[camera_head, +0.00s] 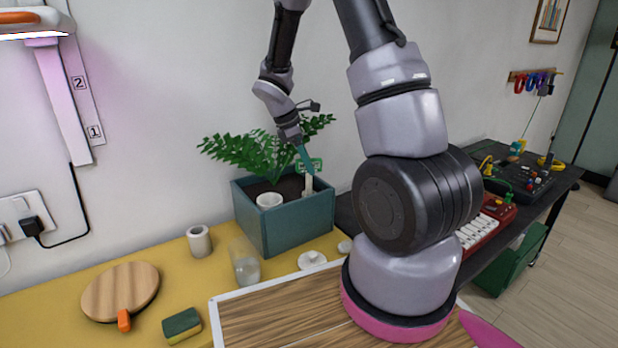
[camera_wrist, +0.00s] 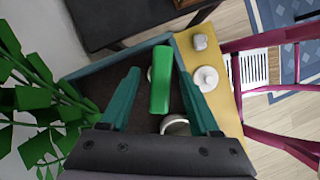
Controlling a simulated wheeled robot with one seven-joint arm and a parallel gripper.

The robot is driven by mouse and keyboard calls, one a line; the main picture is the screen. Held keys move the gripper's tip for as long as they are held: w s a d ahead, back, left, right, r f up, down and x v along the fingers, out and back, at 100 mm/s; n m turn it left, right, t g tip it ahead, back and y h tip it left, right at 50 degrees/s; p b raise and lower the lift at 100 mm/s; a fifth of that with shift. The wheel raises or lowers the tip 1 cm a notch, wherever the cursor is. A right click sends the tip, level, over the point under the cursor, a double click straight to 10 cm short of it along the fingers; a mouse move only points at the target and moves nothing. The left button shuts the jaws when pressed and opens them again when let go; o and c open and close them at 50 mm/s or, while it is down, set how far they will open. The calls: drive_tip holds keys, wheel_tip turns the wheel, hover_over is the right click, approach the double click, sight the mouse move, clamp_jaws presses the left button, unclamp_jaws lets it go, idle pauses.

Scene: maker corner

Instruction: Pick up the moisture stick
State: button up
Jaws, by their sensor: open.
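The moisture stick (camera_head: 308,183) stands upright in the soil of a teal planter (camera_head: 290,222), with a white stem and a green head. In the wrist view its green head (camera_wrist: 161,92) lies between the two teal fingers of my gripper (camera_wrist: 158,74), with a gap on each side. In the head view my gripper (camera_head: 304,158) points down at the head and partly covers it. The gripper is open and holds nothing. The lower end of the stem is hidden in the planter.
A fern (camera_head: 255,153) fills the planter's left and back. A white cup (camera_head: 269,200) sits in the soil close by. A glass jar (camera_head: 245,264), white roll (camera_head: 199,241), wooden disc (camera_head: 120,291) and sponge (camera_head: 182,325) stand on the yellow table.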

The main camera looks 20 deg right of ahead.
drive_tip(key=x, duration=0.3)
drive_tip(key=shift+s+d+f, duration=0.1)
drive_tip(key=shift+d+f, duration=0.15)
drive_tip(key=shift+f, duration=0.05)
clamp_jaws()
drive_tip(key=shift+r, duration=0.15)
wheel_tip(320, 180, up, 26)
idle(1.4)
drive_tip(key=shift+s+r, duration=0.1)
